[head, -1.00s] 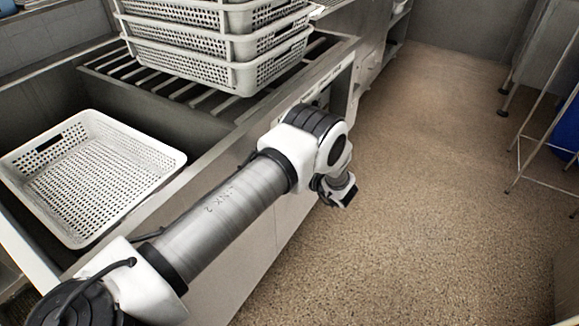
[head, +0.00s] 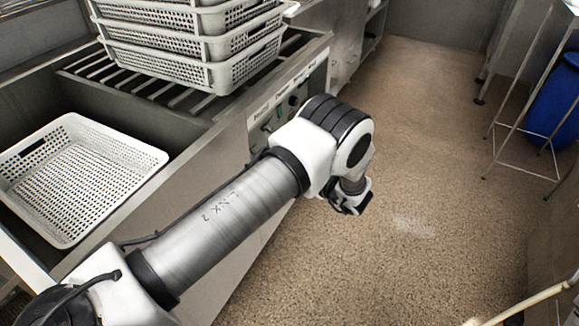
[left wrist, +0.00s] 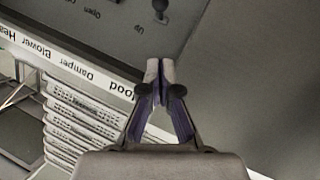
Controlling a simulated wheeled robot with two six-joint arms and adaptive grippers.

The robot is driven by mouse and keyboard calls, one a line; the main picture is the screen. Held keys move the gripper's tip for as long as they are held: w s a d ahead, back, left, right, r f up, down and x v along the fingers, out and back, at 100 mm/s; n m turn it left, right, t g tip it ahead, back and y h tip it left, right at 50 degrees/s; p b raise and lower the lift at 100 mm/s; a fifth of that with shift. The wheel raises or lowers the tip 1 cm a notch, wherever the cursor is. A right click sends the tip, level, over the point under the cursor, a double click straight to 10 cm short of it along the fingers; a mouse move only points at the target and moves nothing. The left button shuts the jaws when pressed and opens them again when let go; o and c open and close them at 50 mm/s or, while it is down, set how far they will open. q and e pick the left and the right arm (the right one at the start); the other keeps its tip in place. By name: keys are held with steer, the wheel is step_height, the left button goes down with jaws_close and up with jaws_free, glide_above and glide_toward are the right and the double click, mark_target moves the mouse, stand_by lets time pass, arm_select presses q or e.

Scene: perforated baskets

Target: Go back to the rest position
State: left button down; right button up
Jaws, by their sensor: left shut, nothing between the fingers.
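My left arm comes in from the lower left of the head view and reaches out past the counter front over the floor. Its gripper end (head: 352,200) is small and dark there. In the left wrist view my left gripper (left wrist: 160,65) has its fingertips together with nothing between them, in front of a grey panel (left wrist: 215,35) with printed labels and a small knob. My right gripper is not in view.
A white perforated basket (head: 75,172) sits in the sink at left. A stack of similar baskets (head: 215,75) stands on the slatted rack (head: 150,88). A wire-frame stand (head: 505,130) and blue bin (head: 556,100) are at right. The floor (head: 430,150) between is clear.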

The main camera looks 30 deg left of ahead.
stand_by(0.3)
arm_select(q)
steer(key=s+a+r+m+t+h+p, duration=0.2)
steer(key=s+a+m+h+p, duration=0.1)
steer(key=s+a+m+p, duration=0.5)
steer(key=s+d+f+m+g+h+p, duration=0.1)
steer(key=s+d+m+g+h, duration=0.1)
steer(key=s, duration=0.7)
steer(key=s+d+f+m+g+h+p, duration=0.1)
steer(key=s+d+f+m+h, duration=0.1)
steer(key=s+d+m+h, duration=0.3)
steer(key=s+d+f+m+g+h+p, duration=0.1)
steer(key=s+d+m+h, duration=0.3)
steer(key=s+d, duration=0.5)
steer(key=s+f+g+h, duration=0.1)
steer(key=s, duration=0.4)
steer(key=shift+d+f+g, duration=0.25)
steer(key=shift+d+g, duration=0.05)
steer(key=shift+s+a, duration=0.1)
stand_by(3.4)
